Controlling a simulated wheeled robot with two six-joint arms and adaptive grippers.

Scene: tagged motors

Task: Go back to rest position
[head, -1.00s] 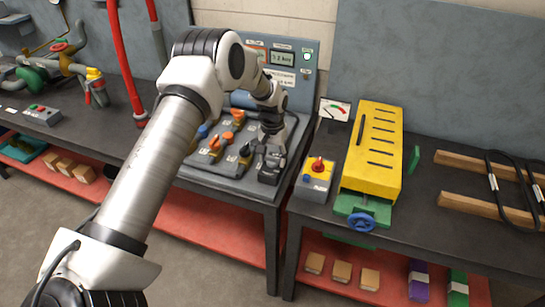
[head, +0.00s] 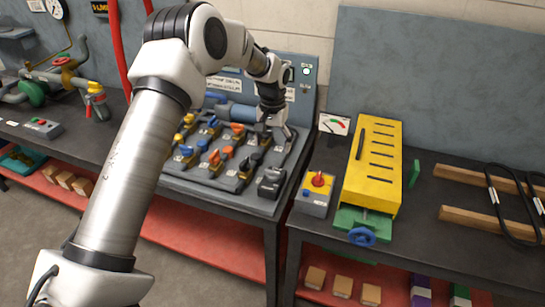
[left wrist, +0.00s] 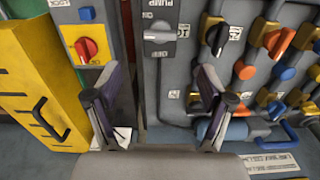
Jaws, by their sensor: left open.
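My left gripper (head: 277,128) is open and empty, raised above the right part of the control board (head: 205,178) on the bench. In the left wrist view its two fingers (left wrist: 160,97) stand wide apart with nothing between them. The black pump switch (head: 271,183) sits at the board's front right corner, apart from the gripper; it also shows in the left wrist view (left wrist: 158,33). My left arm crosses the head view and hides part of the bench. My right gripper is not in view.
A grey box with a red knob (head: 318,181) stands right of the board. Beside it is a yellow slotted housing (head: 373,160) with a blue handwheel (head: 361,237). Valves and pipes (head: 65,77) are at left. Several orange, blue and yellow switches cover the board.

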